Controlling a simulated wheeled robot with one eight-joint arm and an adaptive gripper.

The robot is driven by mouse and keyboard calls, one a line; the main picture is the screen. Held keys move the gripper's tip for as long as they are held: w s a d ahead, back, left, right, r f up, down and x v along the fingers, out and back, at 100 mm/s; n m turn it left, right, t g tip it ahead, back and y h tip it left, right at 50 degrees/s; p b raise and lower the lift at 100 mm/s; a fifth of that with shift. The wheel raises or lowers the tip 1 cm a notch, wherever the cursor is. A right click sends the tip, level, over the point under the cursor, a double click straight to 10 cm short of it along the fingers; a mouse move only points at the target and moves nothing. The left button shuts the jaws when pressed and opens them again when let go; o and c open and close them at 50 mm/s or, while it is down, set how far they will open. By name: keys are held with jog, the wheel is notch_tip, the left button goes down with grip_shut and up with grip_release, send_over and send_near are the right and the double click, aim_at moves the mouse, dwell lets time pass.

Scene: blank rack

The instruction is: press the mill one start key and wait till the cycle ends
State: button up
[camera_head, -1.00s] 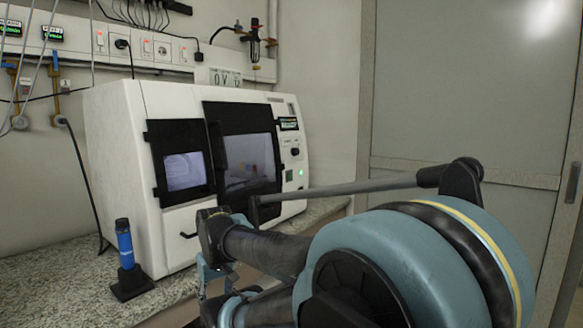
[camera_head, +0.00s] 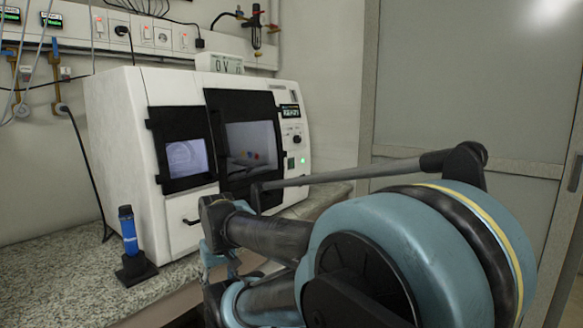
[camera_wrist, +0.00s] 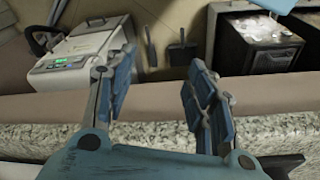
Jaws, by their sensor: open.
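The mill (camera_head: 115,130), a white cabinet with two dark windows, stands on the speckled counter in the head view. I cannot read a label marking it as mill one. Its control strip at the right front has a lit display (camera_head: 290,111), a dark knob (camera_head: 297,139) and small keys, with a green light (camera_head: 303,161) glowing low down. I cannot tell which is the start key. My gripper (camera_wrist: 162,68) is open and empty in the wrist view, above the speckled counter edge. Its fingers touch no key there. The mill's control strip is not recognisable in the wrist view.
The wrist view shows a white device (camera_wrist: 82,60) with a green display and a black box (camera_wrist: 255,50) beyond the counter edge (camera_wrist: 120,135). A grey door (camera_head: 460,90) is at right.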

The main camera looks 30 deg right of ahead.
grip_shut()
dwell(1.3)
